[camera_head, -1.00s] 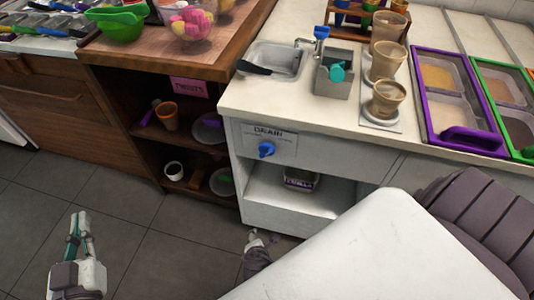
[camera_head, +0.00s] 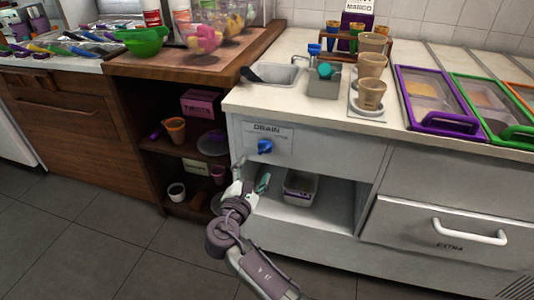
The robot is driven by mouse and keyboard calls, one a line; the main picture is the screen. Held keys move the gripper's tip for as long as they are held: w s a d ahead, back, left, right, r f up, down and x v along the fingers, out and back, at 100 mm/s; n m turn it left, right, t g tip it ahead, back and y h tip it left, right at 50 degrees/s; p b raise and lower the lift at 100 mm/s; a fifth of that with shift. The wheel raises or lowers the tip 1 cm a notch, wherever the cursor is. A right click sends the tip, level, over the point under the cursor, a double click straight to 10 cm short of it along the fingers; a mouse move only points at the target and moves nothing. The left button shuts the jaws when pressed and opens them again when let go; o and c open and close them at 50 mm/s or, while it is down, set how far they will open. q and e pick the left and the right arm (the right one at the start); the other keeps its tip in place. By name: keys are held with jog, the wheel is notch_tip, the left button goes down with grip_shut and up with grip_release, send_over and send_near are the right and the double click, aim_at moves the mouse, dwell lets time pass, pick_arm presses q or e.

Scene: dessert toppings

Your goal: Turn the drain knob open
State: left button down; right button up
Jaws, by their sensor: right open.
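The blue drain knob (camera_head: 265,146) sits on the white counter's front panel, under the printed word DRAIN. My right gripper (camera_head: 252,176) is below and slightly left of the knob, pointing up toward it, with its fingers apart and nothing between them. It looks apart from the knob. The sink (camera_head: 272,76) is set in the counter top above the panel. My left gripper is out of view.
An open shelf below the knob holds a white tub (camera_head: 300,188). A drawer with a white handle (camera_head: 470,232) is at the right. A wooden shelf unit with cups and a pink box (camera_head: 202,105) stands at the left. The tiled floor in front is clear.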

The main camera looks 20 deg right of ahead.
aim_at(263, 151)
jog(key=b+x, duration=0.1)
jog(key=x, duration=0.7)
jog(key=shift+d, duration=0.1)
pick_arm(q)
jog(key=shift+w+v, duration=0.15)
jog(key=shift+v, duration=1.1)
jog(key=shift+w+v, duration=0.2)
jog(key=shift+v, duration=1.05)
pick_arm(e)
jog(key=shift+w+d, duration=0.4)
jog(key=shift+w, duration=0.2)
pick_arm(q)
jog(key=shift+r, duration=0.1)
pick_arm(e)
jog(key=shift+c, duration=0.3)
